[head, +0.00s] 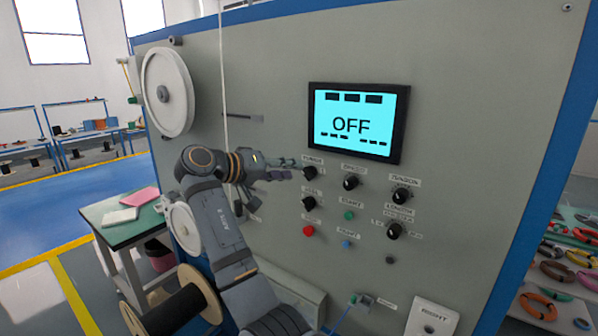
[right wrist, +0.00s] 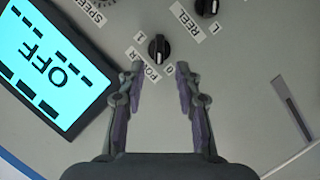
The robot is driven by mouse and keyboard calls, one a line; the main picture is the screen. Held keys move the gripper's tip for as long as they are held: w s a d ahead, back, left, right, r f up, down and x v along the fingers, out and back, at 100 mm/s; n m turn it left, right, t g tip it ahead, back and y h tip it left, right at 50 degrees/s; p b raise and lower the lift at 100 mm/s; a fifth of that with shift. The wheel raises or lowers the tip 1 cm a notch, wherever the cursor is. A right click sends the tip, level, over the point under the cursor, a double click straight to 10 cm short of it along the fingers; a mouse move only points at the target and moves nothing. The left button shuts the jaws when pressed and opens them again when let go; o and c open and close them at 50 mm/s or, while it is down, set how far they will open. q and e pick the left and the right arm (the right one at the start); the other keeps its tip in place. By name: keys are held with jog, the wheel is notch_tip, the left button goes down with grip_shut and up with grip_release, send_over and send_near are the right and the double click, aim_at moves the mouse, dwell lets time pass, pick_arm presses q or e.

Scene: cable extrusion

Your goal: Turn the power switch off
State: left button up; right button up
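The power switch (head: 310,172) is a black rotary knob on the grey machine panel, below and left of the screen. It also shows in the right wrist view (right wrist: 159,48), beside a POWER label with 1 and 0 marks. The screen (head: 352,122) is cyan and reads OFF. My right gripper (head: 290,168) is just left of the knob in the head view. In the right wrist view its two fingers (right wrist: 160,70) are apart and empty, with the knob just beyond the gap between their tips. Whether they touch the panel cannot be told. My left gripper is not in view.
Other knobs, including one under the screen (head: 351,182) and one to its right (head: 401,195), sit close by. A red button (head: 308,231) and a green button (head: 349,215) are lower. A white wheel (head: 167,92) is at the panel's left.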

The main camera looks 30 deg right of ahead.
jog(key=v, duration=0.7)
jog(key=shift+a, duration=0.35)
